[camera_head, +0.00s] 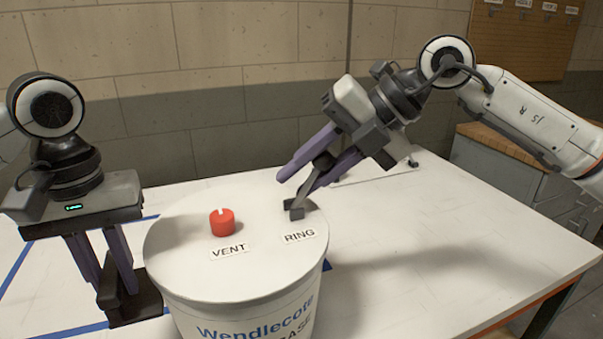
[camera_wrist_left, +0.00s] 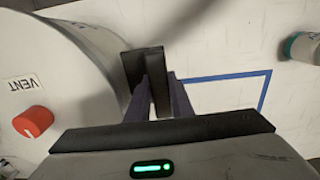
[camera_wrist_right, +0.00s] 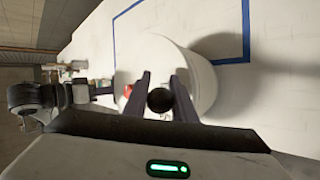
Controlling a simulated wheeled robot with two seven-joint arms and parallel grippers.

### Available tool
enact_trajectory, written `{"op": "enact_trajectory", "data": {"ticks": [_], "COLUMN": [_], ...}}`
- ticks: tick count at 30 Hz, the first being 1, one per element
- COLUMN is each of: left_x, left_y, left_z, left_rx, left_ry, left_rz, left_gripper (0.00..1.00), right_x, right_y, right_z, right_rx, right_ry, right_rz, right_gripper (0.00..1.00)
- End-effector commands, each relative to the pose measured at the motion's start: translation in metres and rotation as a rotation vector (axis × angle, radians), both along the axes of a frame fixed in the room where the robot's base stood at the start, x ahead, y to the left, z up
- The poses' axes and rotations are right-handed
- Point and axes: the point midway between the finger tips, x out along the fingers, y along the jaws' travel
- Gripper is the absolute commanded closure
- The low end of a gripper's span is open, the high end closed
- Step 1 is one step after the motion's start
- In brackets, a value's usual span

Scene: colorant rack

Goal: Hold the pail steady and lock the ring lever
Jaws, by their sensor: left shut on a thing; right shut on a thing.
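The white pail (camera_head: 175,245) stands upright on the table, with a red vent knob (camera_head: 222,222) and "VENT" and "RING" labels on its lid. The dark ring lever (camera_head: 315,180) rises tilted from a small grey base at the lid's right edge. My right gripper (camera_head: 300,178) is shut on the lever; its dark round end (camera_wrist_right: 160,101) shows between the fingers in the right wrist view. My left gripper (camera_head: 118,288) points down at the pail's left side, shut on a dark side handle (camera_head: 136,305), which also shows in the left wrist view (camera_wrist_left: 145,65).
Blue tape lines (camera_head: 15,265) mark the white table (camera_head: 420,225). A bottle (camera_wrist_left: 302,48) stands at the right edge of the left wrist view. A grey cabinet (camera_head: 500,175) is behind the table at right. The tabletop right of the pail is clear.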

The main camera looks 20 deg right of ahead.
Motion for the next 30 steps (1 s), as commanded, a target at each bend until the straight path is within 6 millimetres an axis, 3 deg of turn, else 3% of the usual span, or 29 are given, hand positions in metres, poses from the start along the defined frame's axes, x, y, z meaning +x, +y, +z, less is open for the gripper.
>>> {"op": "enact_trajectory", "data": {"ticks": [12, 13, 16, 25, 30], "left_x": [0.000, 0.000, 0.000, 0.000, 0.000], "left_y": [0.003, 0.003, 0.003, 0.002, 0.002], "left_z": [-0.001, -0.001, -0.001, -0.001, 0.000], "left_rx": [0.005, 0.006, 0.006, 0.005, 0.004], "left_ry": [0.002, 0.002, 0.002, 0.001, 0.001], "left_rz": [0.006, 0.006, 0.006, 0.005, 0.005], "left_gripper": [1.00, 1.00, 1.00, 1.00, 1.00], "right_x": [0.000, 0.000, 0.000, -0.001, -0.008], "right_y": [-0.003, -0.003, -0.003, -0.004, -0.017], "right_z": [-0.005, -0.005, -0.005, 0.000, 0.016], "right_rx": [-0.004, -0.004, -0.003, 0.001, 0.003], "right_ry": [0.009, 0.009, 0.007, 0.003, 0.000], "right_rz": [-0.004, -0.004, -0.004, -0.002, -0.005], "right_gripper": [1.00, 0.71, 0.57, 0.57, 0.57]}}
